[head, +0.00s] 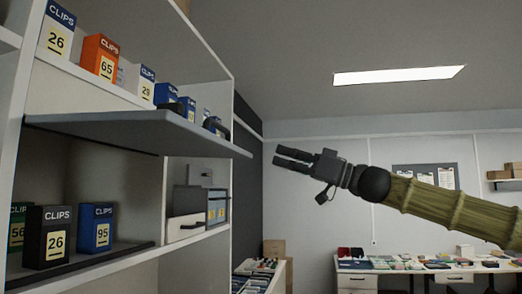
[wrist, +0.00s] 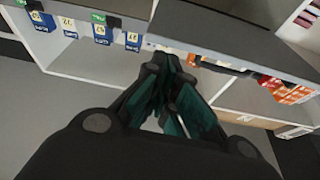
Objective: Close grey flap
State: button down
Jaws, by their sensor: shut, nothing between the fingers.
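The grey flap (head: 140,131) stands out nearly level from the white shelf unit in the head view, below the upper row of clip boxes. A wide grey panel (wrist: 225,28) at the top of the wrist view looks like the same flap. My gripper (head: 277,156) is in the air to the right of the flap's outer edge, apart from it. It points left toward the shelf unit. In the wrist view my gripper (wrist: 172,65) has its fingers together, with nothing seen between them.
Clip boxes stand above the flap, including an orange box (head: 101,57), and below it, including a black box (head: 47,237). A dark grey and white bin (head: 186,228) sits on the lower shelf. A cluttered table (head: 430,266) is far behind. The air around my gripper is clear.

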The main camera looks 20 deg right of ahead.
notch_tip(320, 180, up, 4)
jog(key=s+d+f, duration=0.1)
jog(key=s+d, duration=0.1)
jog(key=w+a+r+n+y+p, duration=0.1)
jog(key=w+a+r+p, duration=0.45)
jog(key=a, duration=0.25)
jog(key=f, duration=0.1)
jog(key=f+p, duration=0.1)
jog(key=f, duration=0.1)
jog(key=f+p, duration=0.1)
jog(key=f, duration=0.1)
jog(key=shift+s+d, duration=0.15)
jog(key=shift+s, duration=0.15)
jog(key=shift+d+f, duration=0.1)
jog(key=shift+d, duration=0.05)
jog(key=shift+f+b, duration=0.2)
jog(key=shift+b, duration=0.2)
